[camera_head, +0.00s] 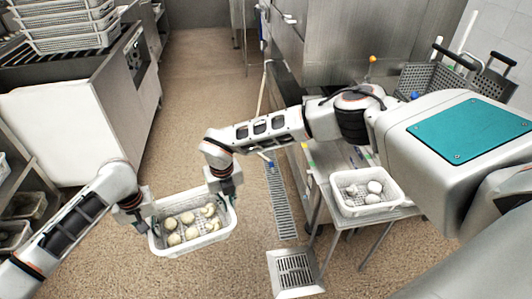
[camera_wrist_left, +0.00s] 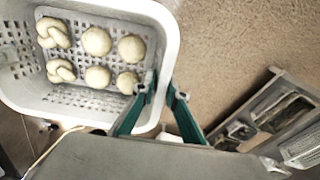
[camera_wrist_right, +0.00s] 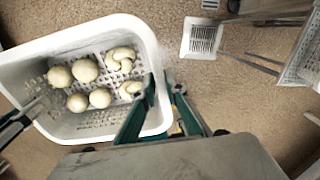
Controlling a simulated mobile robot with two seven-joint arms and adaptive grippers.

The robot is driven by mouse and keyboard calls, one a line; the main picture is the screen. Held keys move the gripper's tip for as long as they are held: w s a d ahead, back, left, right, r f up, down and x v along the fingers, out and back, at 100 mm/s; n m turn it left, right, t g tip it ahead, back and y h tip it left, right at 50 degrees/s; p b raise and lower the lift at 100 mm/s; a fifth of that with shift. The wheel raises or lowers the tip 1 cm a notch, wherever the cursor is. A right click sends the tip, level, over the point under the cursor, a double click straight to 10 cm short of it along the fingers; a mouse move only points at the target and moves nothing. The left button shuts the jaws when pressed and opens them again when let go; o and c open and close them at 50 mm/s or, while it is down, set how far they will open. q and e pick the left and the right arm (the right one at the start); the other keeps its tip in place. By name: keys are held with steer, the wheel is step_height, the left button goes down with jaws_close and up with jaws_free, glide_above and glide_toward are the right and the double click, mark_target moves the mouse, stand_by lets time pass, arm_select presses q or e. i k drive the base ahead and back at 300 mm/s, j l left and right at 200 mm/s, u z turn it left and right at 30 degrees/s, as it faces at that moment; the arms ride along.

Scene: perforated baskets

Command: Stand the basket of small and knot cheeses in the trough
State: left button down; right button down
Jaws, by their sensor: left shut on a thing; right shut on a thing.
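A white perforated basket (camera_head: 191,243) hangs above the floor between my two grippers. It holds several small round cheeses (camera_head: 172,223) and two knot cheeses (camera_wrist_left: 60,70), and looks about level. My left gripper (camera_head: 143,217) is shut on its left end wall; the left wrist view shows one finger inside and one outside the rim. My right gripper (camera_head: 230,192) is shut on the opposite end wall in the same way. A long open-topped vat (camera_head: 110,75) with a dark inside stands at the upper left, apart from the basket; I cannot tell whether it is the trough.
Stacked white baskets (camera_head: 72,30) stand at the upper left. Another basket (camera_head: 367,205) with pale cheeses sits on a steel table at right. A floor drain (camera_head: 295,270) lies below it. Shelves (camera_head: 12,200) stand at left. The floor up the middle is clear.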

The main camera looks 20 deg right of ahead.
mark_target(328, 172)
steer(key=i, duration=2.5)
steer(key=i+z, duration=0.15)
steer(key=z, duration=0.15)
steer(key=i+z, duration=0.15)
steer(key=z, duration=1.95)
steer(key=i+z, duration=0.1)
steer(key=z, duration=0.2)
steer(key=i+z, duration=0.15)
steer(key=z, duration=0.2)
steer(key=i, duration=0.2)
